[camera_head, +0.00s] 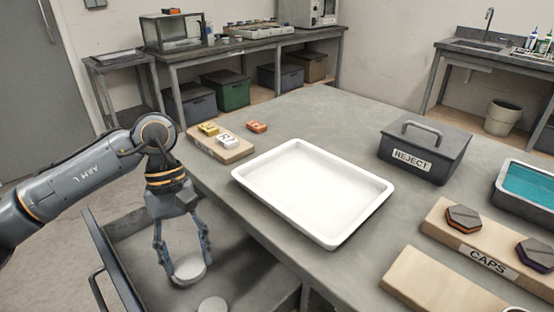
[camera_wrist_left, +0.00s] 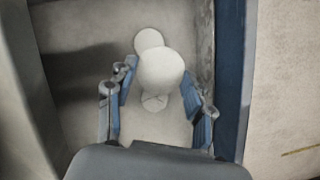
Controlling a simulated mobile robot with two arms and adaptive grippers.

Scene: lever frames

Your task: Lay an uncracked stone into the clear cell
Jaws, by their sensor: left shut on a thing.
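My left gripper (camera_head: 187,262) is shut on a pale round stone (camera_head: 189,269) inside an open grey drawer (camera_head: 140,236) at the lower left. In the left wrist view the held stone (camera_wrist_left: 162,68) sits between the fingers; I see no crack on its visible face. A second pale disc-like stone (camera_head: 212,305) lies on the drawer floor, cut by the picture's lower edge; a pale disc (camera_wrist_left: 148,40) also shows partly behind the held one in the wrist view. A faint round shape with lines (camera_wrist_left: 154,103) shows below it, too unclear to name. I cannot identify a clear cell. My right gripper is out of view.
An empty white tray (camera_head: 311,190) lies on the grey table. A wooden board (camera_head: 218,146) with small coloured blocks stands left of it. A lidded dark REJECT box (camera_head: 425,150), a teal-filled tray (camera_head: 528,184) and a CAPS board (camera_head: 486,262) are at right. The drawer walls surround my gripper.

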